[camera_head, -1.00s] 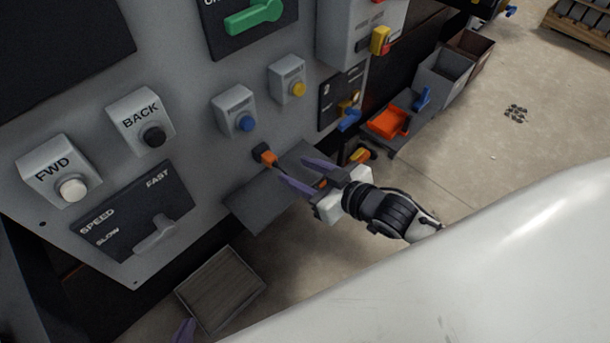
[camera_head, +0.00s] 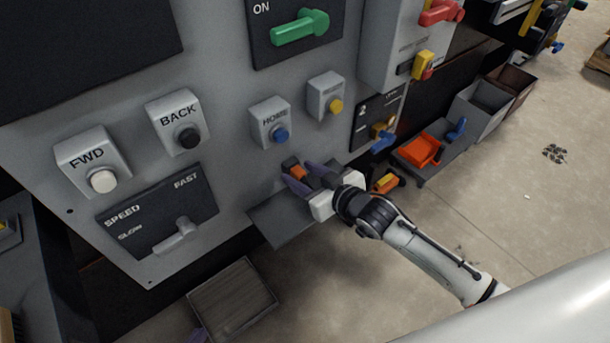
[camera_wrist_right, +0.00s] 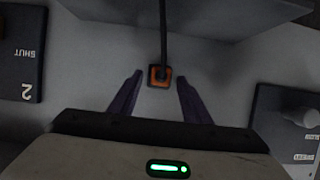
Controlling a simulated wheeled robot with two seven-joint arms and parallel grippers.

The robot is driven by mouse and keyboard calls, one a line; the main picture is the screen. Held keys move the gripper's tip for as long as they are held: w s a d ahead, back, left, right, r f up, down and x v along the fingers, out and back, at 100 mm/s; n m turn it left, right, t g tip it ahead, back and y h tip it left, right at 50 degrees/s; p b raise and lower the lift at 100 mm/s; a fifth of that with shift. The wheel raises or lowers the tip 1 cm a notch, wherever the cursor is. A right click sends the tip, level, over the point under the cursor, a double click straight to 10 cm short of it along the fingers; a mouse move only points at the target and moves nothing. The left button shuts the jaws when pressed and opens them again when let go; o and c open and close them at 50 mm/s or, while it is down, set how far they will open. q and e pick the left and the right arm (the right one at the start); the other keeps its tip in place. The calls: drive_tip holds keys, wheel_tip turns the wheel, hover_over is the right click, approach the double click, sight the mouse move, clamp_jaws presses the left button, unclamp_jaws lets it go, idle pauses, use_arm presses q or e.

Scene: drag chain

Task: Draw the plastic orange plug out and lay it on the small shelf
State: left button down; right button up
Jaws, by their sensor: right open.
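The orange plug (camera_head: 298,172) sits at the grey panel, just above the small grey shelf (camera_head: 277,222). In the right wrist view the plug (camera_wrist_right: 153,77) has a dark middle, and a black cable runs from it towards the shelf (camera_wrist_right: 215,8). My right gripper (camera_head: 300,175) is open, its purple fingers on either side of the plug. In the right wrist view the gripper (camera_wrist_right: 158,92) shows gaps between both fingers and the plug.
The blue HOME button (camera_head: 280,135) and yellow button (camera_head: 335,106) stick out above the plug. The speed lever (camera_head: 178,236) is to the left. An orange tray (camera_head: 420,150) stands to the right.

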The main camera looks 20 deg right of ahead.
sight(305, 180)
clamp_jaws()
use_arm(q)
drive_tip(key=shift+w+r, duration=0.1)
drive_tip(key=shift+w, duration=0.1)
use_arm(e)
drive_tip(key=shift+s+d, duration=0.1)
drive_tip(key=shift+s, duration=0.2)
drive_tip(key=shift+s+d+p, duration=0.25)
drive_tip(key=shift+s+p, duration=0.3)
drive_tip(key=shift+p, duration=0.05)
use_arm(q)
drive_tip(key=shift+s+r+p, duration=0.25)
drive_tip(key=shift+r+p, duration=0.05)
drive_tip(key=shift+r, duration=0.5)
use_arm(e)
drive_tip(key=shift+s+d, duration=0.15)
drive_tip(key=shift+s, duration=0.4)
